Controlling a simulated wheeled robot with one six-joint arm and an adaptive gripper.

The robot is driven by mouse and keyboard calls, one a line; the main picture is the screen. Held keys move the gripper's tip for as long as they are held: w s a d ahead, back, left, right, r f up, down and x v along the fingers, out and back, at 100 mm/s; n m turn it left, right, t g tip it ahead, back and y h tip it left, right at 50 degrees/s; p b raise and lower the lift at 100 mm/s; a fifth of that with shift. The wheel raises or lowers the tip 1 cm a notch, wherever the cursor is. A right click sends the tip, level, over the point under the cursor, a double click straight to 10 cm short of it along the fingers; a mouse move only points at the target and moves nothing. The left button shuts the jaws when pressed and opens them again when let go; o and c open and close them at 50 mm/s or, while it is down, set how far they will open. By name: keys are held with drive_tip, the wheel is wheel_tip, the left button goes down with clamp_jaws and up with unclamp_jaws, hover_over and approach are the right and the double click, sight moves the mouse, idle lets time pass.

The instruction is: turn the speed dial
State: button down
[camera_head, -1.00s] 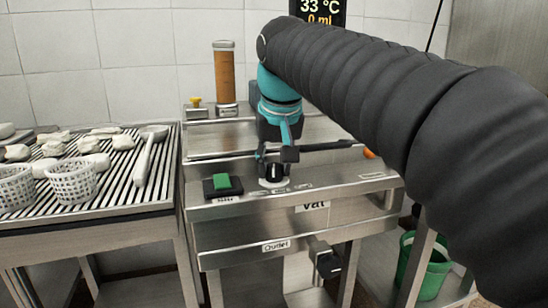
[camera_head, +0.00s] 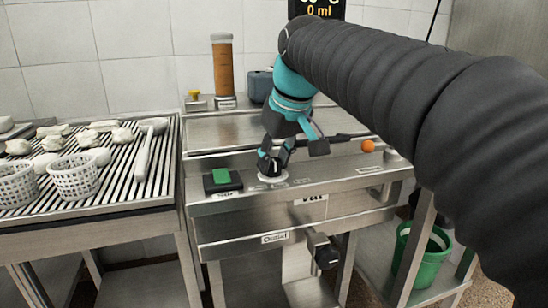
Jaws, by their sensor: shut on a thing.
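The speed dial (camera_head: 274,170) is a dark knob on a pale round plate on the front ledge of the steel vat. My gripper (camera_head: 273,166) reaches down onto it from above, with a finger on each side, and is shut on it. The fingers hide part of the knob. Any pointer mark on the dial is too small to read. The plate (camera_head: 272,179) shows below the fingertips.
A green switch (camera_head: 221,177) on a black box sits left of the dial. An orange knob (camera_head: 368,146) is to the right. White baskets (camera_head: 74,177) stand on the slatted table at left. A black outlet handle (camera_head: 326,255) juts out below. A green bucket (camera_head: 420,252) stands at lower right.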

drive_tip(key=c, duration=0.8)
unclamp_jaws()
drive_tip(key=v, duration=1.2)
